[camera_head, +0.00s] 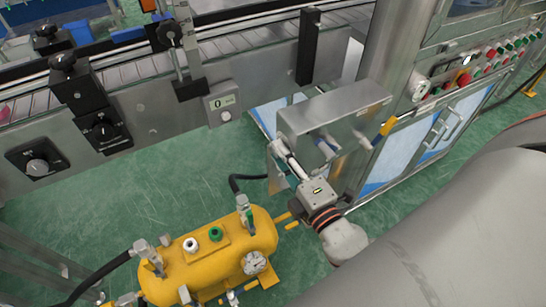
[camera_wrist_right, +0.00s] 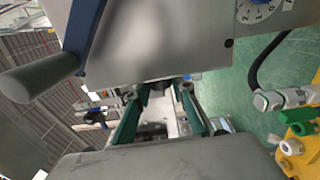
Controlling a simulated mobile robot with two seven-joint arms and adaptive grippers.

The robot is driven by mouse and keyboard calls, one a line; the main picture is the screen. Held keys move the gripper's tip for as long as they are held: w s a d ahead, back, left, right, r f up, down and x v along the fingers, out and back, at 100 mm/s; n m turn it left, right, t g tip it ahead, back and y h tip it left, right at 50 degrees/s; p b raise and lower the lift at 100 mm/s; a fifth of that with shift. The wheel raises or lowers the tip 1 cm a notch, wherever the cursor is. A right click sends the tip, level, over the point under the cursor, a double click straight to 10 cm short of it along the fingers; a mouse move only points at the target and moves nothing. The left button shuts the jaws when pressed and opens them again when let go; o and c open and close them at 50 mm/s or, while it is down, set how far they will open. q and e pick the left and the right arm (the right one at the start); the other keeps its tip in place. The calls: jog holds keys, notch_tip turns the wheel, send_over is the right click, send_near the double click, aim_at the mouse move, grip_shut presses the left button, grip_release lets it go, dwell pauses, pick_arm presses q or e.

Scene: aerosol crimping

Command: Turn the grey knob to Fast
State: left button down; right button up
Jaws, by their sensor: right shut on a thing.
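A grey knob (camera_head: 38,167) sits on a black square plate on the conveyor's side, at the far left of the head view. Its markings are too small to read. My right gripper (camera_head: 281,148) is far to the right of it, against the lower left side of a metal box (camera_head: 325,112). In the right wrist view, the two fingers of my right gripper (camera_wrist_right: 160,92) reach to the edge of a grey metal panel (camera_wrist_right: 150,45). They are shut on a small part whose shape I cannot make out. My left gripper is not in view.
A yellow tank (camera_head: 205,262) with valves and a gauge stands below on the green floor. Black knobs (camera_head: 103,133) and posts line the conveyor. Valves with blue and yellow handles (camera_head: 386,127) stick out by the metal box. A white dial (camera_wrist_right: 262,10) shows in the wrist view.

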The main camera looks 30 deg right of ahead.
jog(key=shift+f+t+b, duration=0.3)
jog(key=shift+f+b, duration=0.3)
jog(key=shift+b, duration=0.5)
jog(key=shift+r+b, duration=0.15)
jog(key=shift+b, duration=0.15)
jog(key=shift+r, duration=0.25)
jog(key=o, duration=1.1)
jog(key=shift+r, duration=0.1)
jog(key=s, duration=0.4)
jog(key=s+f, duration=0.1)
jog(key=s, duration=0.7)
jog(key=shift+a+f, duration=0.25)
jog(key=shift+a, duration=0.15)
